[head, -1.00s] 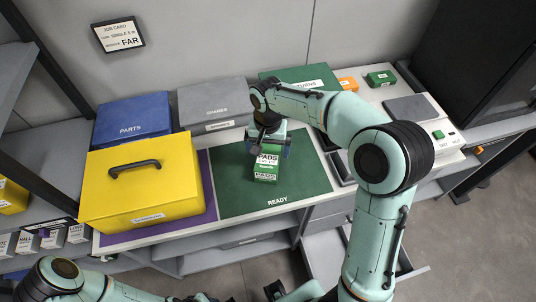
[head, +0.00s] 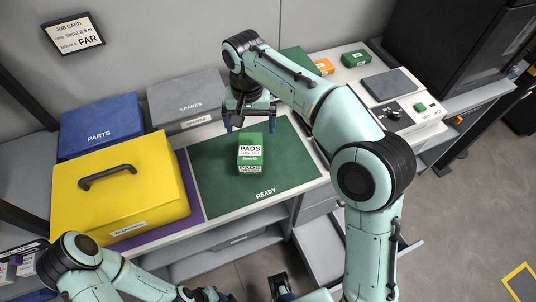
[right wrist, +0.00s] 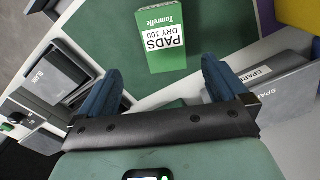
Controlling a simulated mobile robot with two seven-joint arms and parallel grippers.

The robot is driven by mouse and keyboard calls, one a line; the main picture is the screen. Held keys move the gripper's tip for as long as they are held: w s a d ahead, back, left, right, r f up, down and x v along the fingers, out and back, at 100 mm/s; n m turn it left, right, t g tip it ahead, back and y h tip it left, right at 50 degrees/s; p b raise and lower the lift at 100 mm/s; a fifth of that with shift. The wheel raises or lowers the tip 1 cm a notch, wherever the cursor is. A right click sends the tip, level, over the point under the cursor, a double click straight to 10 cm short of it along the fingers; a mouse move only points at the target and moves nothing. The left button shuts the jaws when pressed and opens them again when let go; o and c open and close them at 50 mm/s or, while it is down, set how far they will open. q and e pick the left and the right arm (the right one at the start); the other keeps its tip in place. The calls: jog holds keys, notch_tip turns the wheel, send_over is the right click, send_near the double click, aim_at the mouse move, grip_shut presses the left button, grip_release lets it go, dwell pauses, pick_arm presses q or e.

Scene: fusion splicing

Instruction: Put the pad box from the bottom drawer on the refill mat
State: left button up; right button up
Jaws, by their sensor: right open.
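The green and white pad box (head: 250,153), marked PADS, stands on the green mat (head: 215,190) labelled READY. The pad box also shows in the right wrist view (right wrist: 163,38), ahead of the fingers. My right gripper (head: 250,118) is open and empty, behind the box in the head view and apart from it. Its two blue fingers (right wrist: 162,88) are spread wide in the right wrist view. An open grey drawer (head: 318,248) shows below the worktop, partly hidden by my right arm.
A yellow case (head: 120,190) with a black handle stands on a purple mat (head: 190,205), left of the green mat. Blue PARTS (head: 100,127) and grey SPARES (head: 187,98) boxes stand behind.

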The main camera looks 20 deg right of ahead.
aim_at(250, 147)
jog(key=shift+f, duration=0.5)
notch_tip(250, 147, down, 7)
jog(key=shift+r+b, duration=0.15)
jog(key=shift+b, duration=0.65)
jog(key=shift+w+a+f+b, duration=0.1)
jog(key=shift+a+f+b, duration=0.1)
jog(key=shift+f, duration=1.2)
jog(key=shift+w+a+f+b, duration=0.1)
jog(key=shift+f+b, duration=0.05)
jog(key=shift+f, duration=1.2)
jog(key=c, duration=1.1)
jog(key=shift+r, duration=0.15)
